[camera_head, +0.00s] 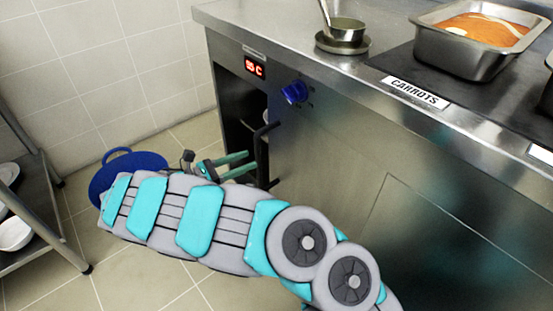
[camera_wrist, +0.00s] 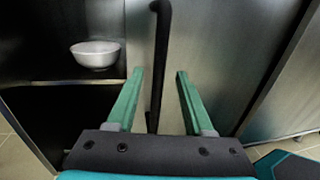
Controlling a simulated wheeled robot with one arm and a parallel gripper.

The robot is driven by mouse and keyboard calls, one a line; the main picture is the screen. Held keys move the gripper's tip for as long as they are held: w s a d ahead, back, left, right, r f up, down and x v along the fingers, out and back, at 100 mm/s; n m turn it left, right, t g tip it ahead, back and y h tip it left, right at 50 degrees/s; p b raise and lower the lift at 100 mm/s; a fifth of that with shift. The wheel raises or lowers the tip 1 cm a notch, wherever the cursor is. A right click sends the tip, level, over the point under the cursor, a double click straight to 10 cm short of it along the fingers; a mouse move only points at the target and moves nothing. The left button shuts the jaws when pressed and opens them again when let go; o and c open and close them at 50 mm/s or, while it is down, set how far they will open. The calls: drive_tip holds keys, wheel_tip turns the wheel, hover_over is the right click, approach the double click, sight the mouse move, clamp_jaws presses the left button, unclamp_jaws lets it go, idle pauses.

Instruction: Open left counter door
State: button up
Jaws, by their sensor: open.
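The steel counter door (camera_head: 310,155) is in the counter front below the blue knob, with a black vertical bar handle (camera_head: 265,150) near its left side. Left of it is a dark opening, so the door does not cover that part of the front. My gripper (camera_head: 251,160) is open, its green fingers pointing at the handle. In the wrist view the handle (camera_wrist: 160,35) runs between the two fingers (camera_wrist: 160,72), nearer the left one, with gaps showing. I cannot tell how deep the handle sits between them.
A white bowl (camera_wrist: 95,54) stands on a shelf inside the opening. A blue pan-like object (camera_head: 135,160) shows behind my arm. A metal rack (camera_head: 35,215) with dishes stands at the left. The blue knob (camera_head: 294,92) is above the handle. Tiled floor lies between rack and counter.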

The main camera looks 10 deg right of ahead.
drive_tip(key=x, duration=0.7)
drive_tip(key=shift+w+d, duration=0.2)
drive_tip(key=shift+d, duration=0.15)
drive_tip(key=shift+c, duration=0.4)
clamp_jaws()
idle(0.7)
